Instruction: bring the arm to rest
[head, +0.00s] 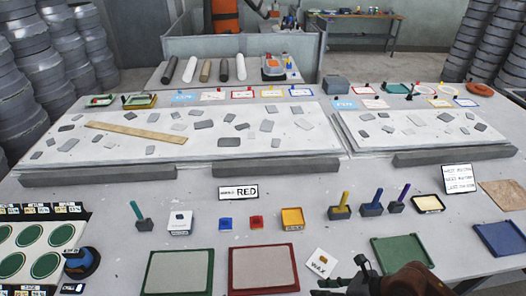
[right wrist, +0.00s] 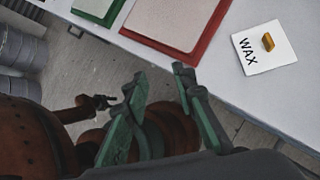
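My right gripper (head: 342,277) is at the bottom of the head view, over the table's front edge and just right of the white WAX card (head: 321,263). In the right wrist view its two green-padded fingers (right wrist: 160,76) stand apart with nothing between them, so it is open and empty. Below them are the floor and brown parts of my own body. The WAX card (right wrist: 264,47), with a small yellow-brown block on it, lies clear of the fingers. My left gripper does not show in the head view.
A red-framed panel (head: 231,270) and green-framed panel (head: 150,272) lie left of the gripper; a green tray (head: 402,254) and blue tray (head: 499,238) lie right. Several handled tools and small boxes stand behind. Further back are long boards (head: 110,158) with grey pieces.

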